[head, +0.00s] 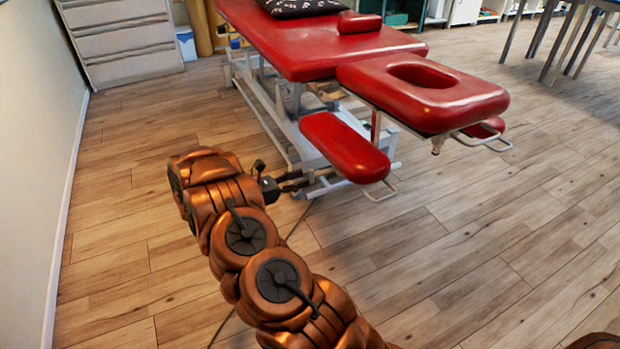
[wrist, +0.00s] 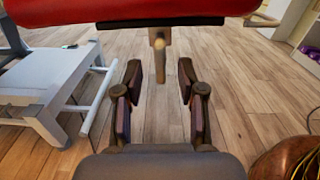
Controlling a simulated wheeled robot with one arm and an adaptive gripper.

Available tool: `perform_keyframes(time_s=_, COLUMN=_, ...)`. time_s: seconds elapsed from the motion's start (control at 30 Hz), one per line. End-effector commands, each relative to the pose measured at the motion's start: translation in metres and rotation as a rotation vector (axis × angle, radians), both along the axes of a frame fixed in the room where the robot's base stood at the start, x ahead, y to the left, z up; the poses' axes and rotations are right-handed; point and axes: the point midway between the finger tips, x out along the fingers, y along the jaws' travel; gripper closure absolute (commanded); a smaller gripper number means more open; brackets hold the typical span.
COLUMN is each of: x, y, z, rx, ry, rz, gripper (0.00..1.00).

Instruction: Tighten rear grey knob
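A red treatment table (head: 330,52) stands in the head view, with a red headrest with a face hole (head: 470,98) and a red armrest pad (head: 345,150). My gripper (head: 293,181) is low beside the armrest pad and the white frame. In the wrist view my gripper (wrist: 160,82) is open and empty, fingers apart. A short greyish-brown stem (wrist: 158,58) hangs under a red pad (wrist: 190,8), in line with the gap and seemingly beyond the fingertips. I cannot tell whether this stem is the rear grey knob; no other knob is clear.
The table's white frame (wrist: 40,110) and a slanted white bar (wrist: 97,100) lie left of my fingers. Wood floor (head: 430,250) is clear at the front and right. A wall (head: 35,130) and drawer cabinet (head: 122,40) are on the left.

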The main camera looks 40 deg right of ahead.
Motion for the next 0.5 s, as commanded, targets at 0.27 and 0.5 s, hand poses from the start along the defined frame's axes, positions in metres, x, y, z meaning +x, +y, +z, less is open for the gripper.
perform_keyframes(time_s=0.27, x=-0.011, y=-0.032, z=-0.001, rx=0.000, ry=-0.001, rz=0.000, gripper=0.60)
perform_keyframes(time_s=0.5, x=-0.013, y=-0.039, z=0.000, rx=0.000, ry=-0.001, rz=0.000, gripper=0.60)
